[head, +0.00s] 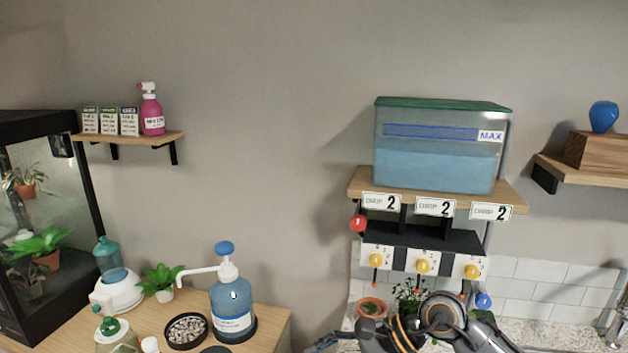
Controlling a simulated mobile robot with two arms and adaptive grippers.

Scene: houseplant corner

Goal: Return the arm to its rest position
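A jointed arm of mine (440,316), dark grey with an orange ring, rises from the bottom edge right of centre, in front of the drip station. A slim dark grey piece (322,343) sticks out to its left at the bottom edge. It may be part of my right gripper, but it is cut off and I cannot tell whether it is open or shut. I see nothing held. My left gripper is not in view.
The arm is close to potted plants (371,308) under the yellow-knobbed drip valves (422,266). A water tank (436,160) stands on the shelf above. A blue pump bottle (232,305) and a dish of pebbles (187,330) stand on the left table.

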